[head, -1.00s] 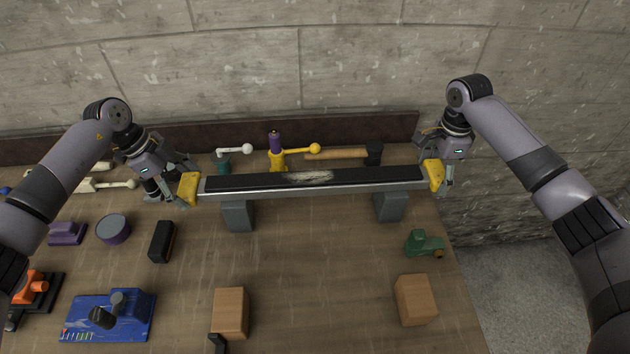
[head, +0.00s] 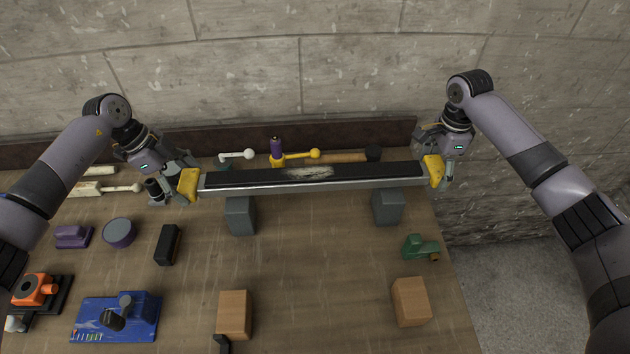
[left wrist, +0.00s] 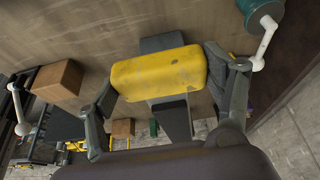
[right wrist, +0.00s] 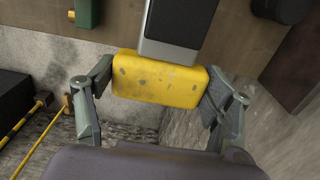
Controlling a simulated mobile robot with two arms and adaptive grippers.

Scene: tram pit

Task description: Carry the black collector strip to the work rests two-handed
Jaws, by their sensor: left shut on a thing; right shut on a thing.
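The black collector strip (head: 260,178), on a pale metal rail with a light worn patch, spans between my grippers in the head view. It looks roughly level and raised above two grey blocks (head: 240,218) (head: 388,208). My left gripper (head: 187,185) is shut on its left yellow end grip, also in the left wrist view (left wrist: 158,73). My right gripper (head: 434,170) is shut on the right yellow end grip, also in the right wrist view (right wrist: 160,80). Two wooden blocks (head: 234,314) (head: 411,301) stand nearer; which pair is the work rests cannot be told.
A yellow-handled tool (head: 278,159) and a hammer (head: 345,158) lie behind the strip, near the wall. A black block (head: 167,245), purple-grey cylinder (head: 119,233) and blue board (head: 116,318) are left. A green tool (head: 421,248) is right. The middle is clear.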

